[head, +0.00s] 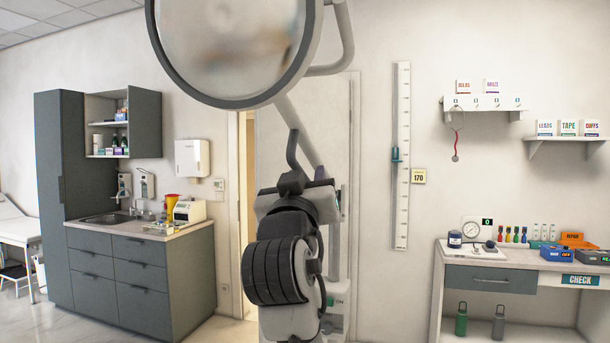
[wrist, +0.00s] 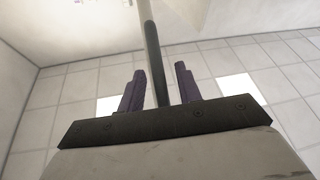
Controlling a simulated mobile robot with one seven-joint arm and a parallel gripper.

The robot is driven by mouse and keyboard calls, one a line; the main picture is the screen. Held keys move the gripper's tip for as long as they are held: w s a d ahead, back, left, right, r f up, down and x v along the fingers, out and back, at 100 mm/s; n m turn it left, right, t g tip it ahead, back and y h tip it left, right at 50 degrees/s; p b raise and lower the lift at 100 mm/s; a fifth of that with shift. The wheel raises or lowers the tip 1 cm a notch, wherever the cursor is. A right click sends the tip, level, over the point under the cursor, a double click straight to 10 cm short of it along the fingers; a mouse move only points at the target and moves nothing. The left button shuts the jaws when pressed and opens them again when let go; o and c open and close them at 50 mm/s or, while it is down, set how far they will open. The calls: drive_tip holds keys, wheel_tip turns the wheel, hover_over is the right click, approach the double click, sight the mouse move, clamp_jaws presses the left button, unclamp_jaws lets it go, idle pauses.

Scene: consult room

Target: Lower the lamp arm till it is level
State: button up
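The lamp's large round head (head: 238,45) fills the top of the head view, with a grey rim. The pale lamp arm (head: 305,138) slants from behind it down to the right, so it is not level there. A dark bent handle (head: 292,150) stands just above my gripper (head: 293,183). In the wrist view a dark rod (wrist: 152,65), apparently this handle, passes between the two purple fingers of my gripper (wrist: 159,70). The fingers are apart, with a visible gap on each side of the rod.
A pale post (head: 335,240) stands behind my arm. A grey cabinet with a sink (head: 140,265) is at left. A desk (head: 490,280) with small boxes and a gauge is at right. Shelves (head: 484,103) hang on the right wall.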

clamp_jaws()
wheel_tip(320, 180, down, 12)
drive_tip(key=n+t+y+b, duration=0.1)
drive_tip(key=t+b, duration=0.4)
drive_tip(key=b, duration=1)
drive_tip(key=shift+n+t+y+b, duration=0.3)
drive_tip(key=shift+n+t+b, duration=0.1)
drive_tip(key=shift+n, duration=0.2)
unclamp_jaws()
drive_tip(key=shift+r, duration=0.15)
